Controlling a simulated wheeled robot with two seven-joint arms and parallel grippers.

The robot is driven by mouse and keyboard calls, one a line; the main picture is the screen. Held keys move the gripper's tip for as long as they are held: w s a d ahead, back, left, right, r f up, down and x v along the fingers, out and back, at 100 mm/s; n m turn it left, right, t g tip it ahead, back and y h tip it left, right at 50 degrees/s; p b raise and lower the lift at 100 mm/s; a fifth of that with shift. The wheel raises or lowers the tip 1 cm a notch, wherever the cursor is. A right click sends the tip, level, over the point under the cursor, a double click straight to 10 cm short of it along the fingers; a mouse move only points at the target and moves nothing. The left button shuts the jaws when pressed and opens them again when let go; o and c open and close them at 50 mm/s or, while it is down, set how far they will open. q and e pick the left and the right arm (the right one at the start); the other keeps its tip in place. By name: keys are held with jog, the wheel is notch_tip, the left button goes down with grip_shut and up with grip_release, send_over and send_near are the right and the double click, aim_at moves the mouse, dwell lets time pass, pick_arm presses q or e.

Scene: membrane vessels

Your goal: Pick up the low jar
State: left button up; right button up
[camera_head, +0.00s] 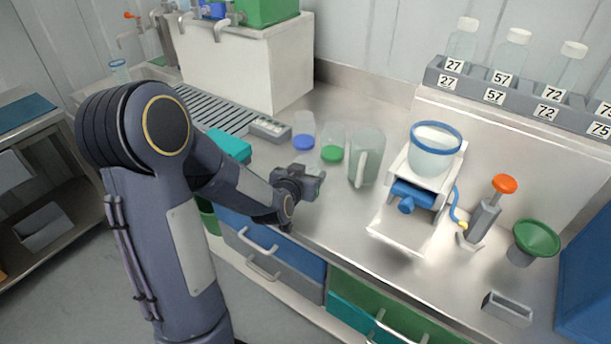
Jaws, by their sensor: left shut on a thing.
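My left gripper (314,178) is low over the front of the steel counter, in front of the clear vessels. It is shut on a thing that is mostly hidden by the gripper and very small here. It appears to be the low jar, but its shape and whether it touches the counter cannot be made out. My right gripper is not in view.
Behind the gripper stand a clear vessel with a blue base (303,142), one with a green base (331,153) and a clear jug (366,160). To the right are a blue-rimmed bowl on a white stand (433,158), an orange-knobbed tool (484,219) and a green funnel (536,238). Numbered bottles (509,57) stand on a shelf.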

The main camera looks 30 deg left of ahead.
pick_arm(q)
jog(key=shift+c, duration=0.9)
jog(key=shift+r, duration=0.1)
